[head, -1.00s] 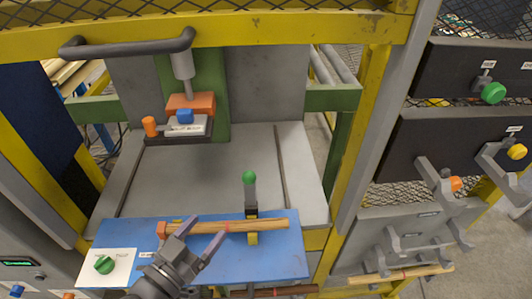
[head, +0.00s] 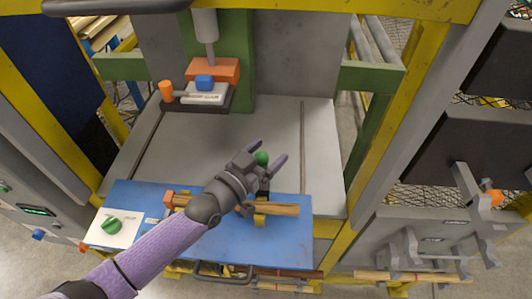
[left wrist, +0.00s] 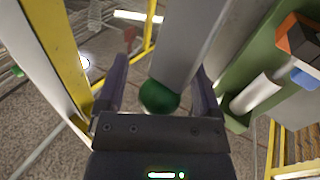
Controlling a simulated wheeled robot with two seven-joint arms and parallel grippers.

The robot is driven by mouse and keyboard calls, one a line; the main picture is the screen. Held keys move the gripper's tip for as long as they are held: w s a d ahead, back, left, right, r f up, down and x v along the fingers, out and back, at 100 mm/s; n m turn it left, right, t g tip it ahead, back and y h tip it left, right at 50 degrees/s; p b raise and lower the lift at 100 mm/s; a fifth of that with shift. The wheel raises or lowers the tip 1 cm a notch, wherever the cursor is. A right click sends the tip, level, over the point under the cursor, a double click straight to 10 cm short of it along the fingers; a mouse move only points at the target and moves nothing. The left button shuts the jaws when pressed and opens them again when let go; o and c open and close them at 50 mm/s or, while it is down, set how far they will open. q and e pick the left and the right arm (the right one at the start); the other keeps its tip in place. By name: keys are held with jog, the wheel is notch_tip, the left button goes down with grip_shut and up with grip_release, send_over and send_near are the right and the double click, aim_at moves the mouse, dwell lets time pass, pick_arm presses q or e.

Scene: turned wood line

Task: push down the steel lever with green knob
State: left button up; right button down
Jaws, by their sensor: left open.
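The green knob (head: 262,158) tops the steel lever at the blue bench, and most of the lever is hidden behind my left gripper in the head view. The lever still appears to stand upright. My left gripper (head: 266,156) is open, with one finger on each side of the knob. Whether the gripper touches the knob cannot be told.
A wooden bar (head: 285,209) lies across the blue board (head: 210,250), by a yellow clamp (head: 260,220). An orange press head (head: 212,70) hangs at the back. Yellow frame posts (head: 395,110) flank the bench.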

pick_arm(q)
jog(key=shift+c, duration=1.1)
grip_shut()
pick_arm(e)
jog(key=shift+d, duration=0.35)
jog(key=shift+a, duration=0.2)
jog(key=shift+w+f, duration=0.1)
